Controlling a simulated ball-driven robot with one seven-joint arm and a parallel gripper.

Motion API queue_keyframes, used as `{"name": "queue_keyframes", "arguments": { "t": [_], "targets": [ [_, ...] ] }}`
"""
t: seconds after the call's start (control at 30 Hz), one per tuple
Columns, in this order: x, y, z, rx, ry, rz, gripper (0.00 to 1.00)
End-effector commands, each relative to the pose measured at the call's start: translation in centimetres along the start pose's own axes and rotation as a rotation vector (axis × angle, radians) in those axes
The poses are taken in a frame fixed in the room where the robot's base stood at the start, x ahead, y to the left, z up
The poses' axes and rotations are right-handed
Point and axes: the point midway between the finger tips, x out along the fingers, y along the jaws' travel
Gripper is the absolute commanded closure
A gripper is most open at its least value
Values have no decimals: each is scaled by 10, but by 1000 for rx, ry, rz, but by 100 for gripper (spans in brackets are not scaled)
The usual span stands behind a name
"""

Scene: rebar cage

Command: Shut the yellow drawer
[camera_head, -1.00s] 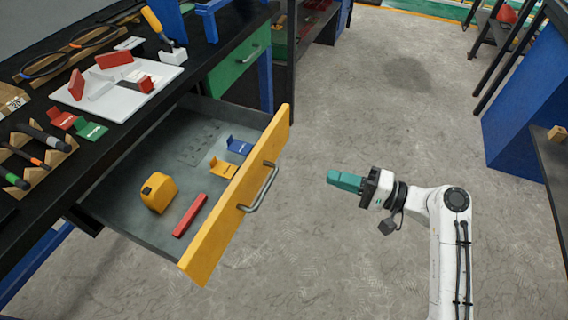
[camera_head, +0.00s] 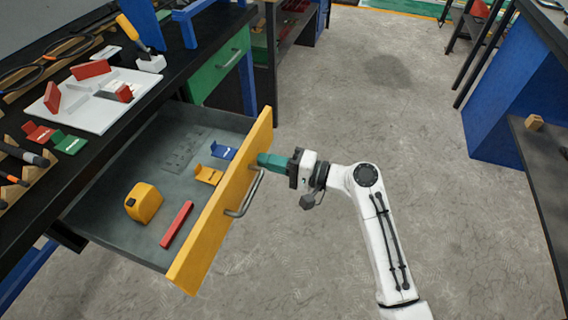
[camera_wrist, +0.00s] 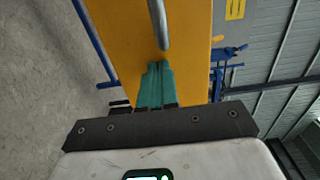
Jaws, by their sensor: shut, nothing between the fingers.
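The yellow drawer (camera_head: 190,262) stands pulled out from the black workbench at the left of the head view. Its yellow front carries a grey bar handle (camera_head: 245,196). Inside lie a yellow tape measure (camera_head: 144,203), a red bar (camera_head: 177,224), and small yellow and blue holders. My gripper (camera_head: 264,160) is shut and empty, its teal fingers at the outer face of the drawer front, near the handle's far end. In the wrist view the fingers (camera_wrist: 155,68) point at the yellow front (camera_wrist: 120,35), just below the handle (camera_wrist: 158,22). Whether they touch the front I cannot tell.
A shut green drawer (camera_head: 222,66) is beyond the yellow one. The bench top holds a white tray (camera_head: 95,118) with red and white blocks, and tools. A blue-sided bench (camera_head: 510,105) stands at the right. The grey floor between is clear.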

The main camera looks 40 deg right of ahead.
Motion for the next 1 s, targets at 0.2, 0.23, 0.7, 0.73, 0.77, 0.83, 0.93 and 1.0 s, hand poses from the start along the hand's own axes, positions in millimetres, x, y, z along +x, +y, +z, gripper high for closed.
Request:
{"name": "queue_keyframes", "arguments": {
  "t": [0.2, 0.23, 0.7, 0.73, 0.77, 0.83, 0.93, 1.0],
  "targets": [
    [5, 0, 0, -1, -1, 0, 100],
    [5, 0, 0, -1, -1, 0, 100],
    [24, 0, 1, 0, -4, -1, 100],
    [28, 0, 1, 0, -4, -1, 100],
    [34, -1, 1, -1, -4, -1, 100],
    [48, 0, 1, 0, -6, -1, 100],
    [73, -1, 1, -2, -6, -1, 100],
    [92, 0, 1, -2, -6, -2, 100]
  ]
}}
